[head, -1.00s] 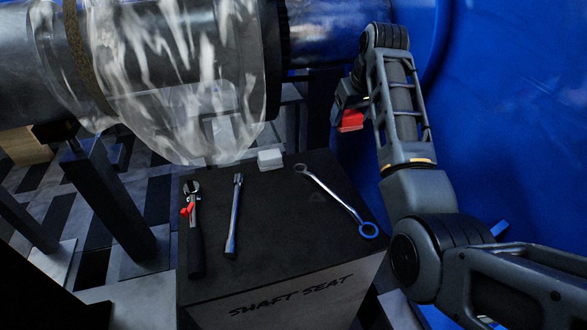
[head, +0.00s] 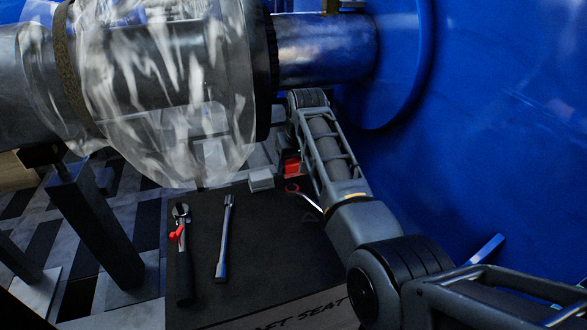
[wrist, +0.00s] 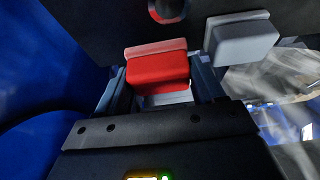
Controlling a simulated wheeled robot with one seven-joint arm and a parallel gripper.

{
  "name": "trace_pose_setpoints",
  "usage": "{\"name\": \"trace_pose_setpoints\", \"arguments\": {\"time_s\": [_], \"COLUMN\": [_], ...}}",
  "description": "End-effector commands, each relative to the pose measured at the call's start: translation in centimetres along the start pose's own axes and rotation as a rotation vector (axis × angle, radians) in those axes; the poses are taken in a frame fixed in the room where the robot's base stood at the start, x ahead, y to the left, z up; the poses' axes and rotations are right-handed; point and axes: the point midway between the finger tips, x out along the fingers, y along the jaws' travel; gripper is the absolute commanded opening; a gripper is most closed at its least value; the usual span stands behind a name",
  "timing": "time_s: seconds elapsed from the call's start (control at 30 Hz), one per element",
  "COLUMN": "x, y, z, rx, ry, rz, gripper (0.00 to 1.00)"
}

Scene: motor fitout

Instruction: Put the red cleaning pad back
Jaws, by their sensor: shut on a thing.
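The red cleaning pad (wrist: 158,72) is held between the two fingers of my gripper (wrist: 160,86) in the wrist view. In the head view the red pad (head: 291,167) shows as a small patch at the back edge of the black-topped stand (head: 262,235). My forearm hides most of the gripper there. A white-grey pad (head: 261,180) lies on the stand's back edge, just left of the red pad. It also shows in the wrist view (wrist: 241,40), to the right of the red pad. I cannot tell whether the red pad touches the stand.
A ring spanner (head: 300,194) is partly behind my arm. The plastic-wrapped shaft (head: 165,90) hangs close above; a blue housing (head: 480,130) walls off the right.

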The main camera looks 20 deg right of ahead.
Motion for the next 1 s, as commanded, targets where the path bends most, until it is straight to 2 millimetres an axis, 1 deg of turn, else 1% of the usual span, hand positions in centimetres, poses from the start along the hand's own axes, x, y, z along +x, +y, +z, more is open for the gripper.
{"name": "trace_pose_setpoints", "arguments": {"time_s": [0.03,0.13,0.5,0.53,0.8,1.0], "x": [0.9,1.8,2.2,2.2,2.1,2.1], "y": [0.0,0.0,0.0,0.0,0.0,0.0], "z": [0.4,0.8,1.0,1.0,0.9,0.9], "rx": [0.000,0.000,-0.001,-0.001,-0.001,-0.001], "ry": [-0.003,-0.001,-0.001,-0.001,-0.001,0.000], "rz": [0.000,0.000,0.000,0.000,0.000,0.000], "gripper": [0.39,0.39,0.39,0.69,0.93,0.93]}}
